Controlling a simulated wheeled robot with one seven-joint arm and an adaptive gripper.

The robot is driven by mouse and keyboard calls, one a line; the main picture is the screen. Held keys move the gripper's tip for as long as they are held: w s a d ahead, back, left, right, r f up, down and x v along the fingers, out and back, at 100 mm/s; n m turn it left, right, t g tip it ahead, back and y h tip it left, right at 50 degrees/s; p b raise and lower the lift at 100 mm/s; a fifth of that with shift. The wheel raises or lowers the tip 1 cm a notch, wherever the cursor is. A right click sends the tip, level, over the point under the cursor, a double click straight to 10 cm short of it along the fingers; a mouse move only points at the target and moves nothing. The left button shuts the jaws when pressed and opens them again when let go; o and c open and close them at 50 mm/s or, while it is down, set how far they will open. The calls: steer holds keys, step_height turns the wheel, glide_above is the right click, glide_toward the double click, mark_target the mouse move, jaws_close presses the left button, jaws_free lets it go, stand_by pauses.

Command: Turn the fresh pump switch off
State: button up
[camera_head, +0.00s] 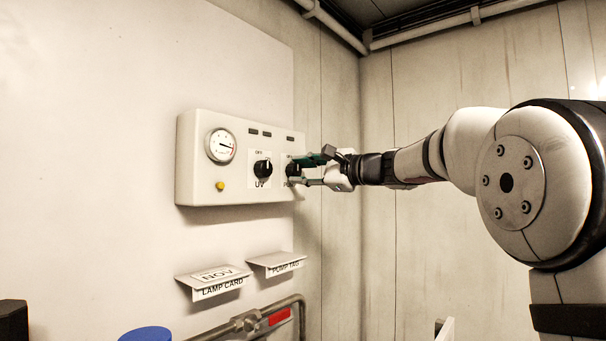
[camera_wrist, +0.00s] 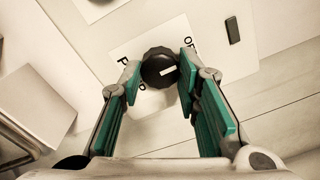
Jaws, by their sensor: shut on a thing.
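The pump switch is a round black knob (camera_wrist: 158,62) on a white label plate in the wrist view. Its short white pointer mark lies right of the knob's middle, slightly tilted. The plate's lettering is partly hidden; "OF" shows above right of the knob. In the head view the knob (camera_head: 291,170) is at the right end of the white control box (camera_head: 240,190), partly behind my fingers. My gripper (camera_head: 312,171) reaches it from the right. In the wrist view its green-padded fingers (camera_wrist: 160,82) are shut on the knob, one on each side.
A second black knob, labelled UV (camera_head: 262,168), sits just left of the pump switch. A gauge (camera_head: 220,146) and yellow button (camera_head: 220,186) are farther left. Below the box are the lamp card shelf (camera_head: 218,278), the pump tag shelf (camera_head: 276,260) and a pipe (camera_head: 245,322).

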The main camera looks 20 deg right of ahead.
steer(key=o, duration=1.2)
steer(key=v, duration=1.2)
